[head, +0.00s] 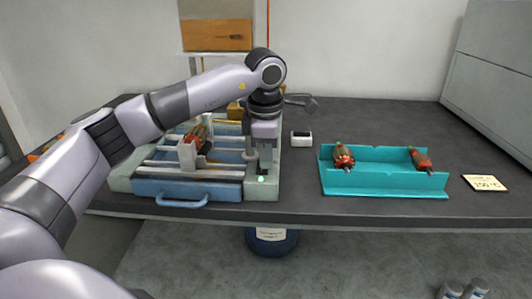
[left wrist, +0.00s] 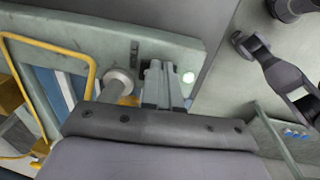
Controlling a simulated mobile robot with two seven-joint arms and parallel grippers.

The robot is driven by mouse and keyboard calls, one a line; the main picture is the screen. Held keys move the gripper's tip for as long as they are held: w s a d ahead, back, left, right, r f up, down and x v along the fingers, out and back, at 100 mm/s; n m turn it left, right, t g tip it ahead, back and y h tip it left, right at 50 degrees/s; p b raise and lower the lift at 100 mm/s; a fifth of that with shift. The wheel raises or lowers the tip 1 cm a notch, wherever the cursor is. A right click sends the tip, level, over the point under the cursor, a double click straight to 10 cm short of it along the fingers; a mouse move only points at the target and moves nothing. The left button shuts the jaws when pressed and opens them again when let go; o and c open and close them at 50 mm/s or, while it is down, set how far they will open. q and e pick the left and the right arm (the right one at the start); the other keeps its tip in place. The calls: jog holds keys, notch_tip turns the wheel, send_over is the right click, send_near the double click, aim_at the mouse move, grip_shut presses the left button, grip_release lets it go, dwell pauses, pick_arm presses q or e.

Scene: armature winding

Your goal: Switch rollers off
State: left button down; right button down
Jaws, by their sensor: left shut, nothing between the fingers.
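The roller machine (head: 122,184) stands at the left of the bench, with pale rollers (head: 210,174) between blue panels. An armature with red-orange ends (head: 198,134) lies over the rollers. On the machine's right-hand side panel, a small pale green light (head: 262,178) is lit; it also shows in the left wrist view (left wrist: 188,77). My left gripper (head: 263,170) points down at this panel, just by the light. In the left wrist view its fingers (left wrist: 156,66) are together and empty, over a dark spot that they partly hide. I cannot make out the switch's position. My right gripper is not seen.
A teal tray (head: 385,186) holds two armatures (head: 344,158) to the right. A small white box (head: 301,138) stands behind, and a temperature card (head: 486,183) lies far right. A blue handle (head: 182,201) fronts the machine. Bench between machine and tray is clear.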

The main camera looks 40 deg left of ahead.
pick_arm(q)
jog(key=shift+a, duration=0.1)
jog(key=shift+r+p, duration=0.3)
jog(key=shift+r, duration=0.1)
jog(key=r+p, duration=0.3)
jog(key=shift+s+d+r, duration=0.15)
jog(key=shift+s+d, duration=0.05)
notch_tip(320, 180, up, 10)
jog(key=s, duration=0.1)
jog(key=shift+d+p, duration=0.3)
jog(key=shift+d, duration=0.1)
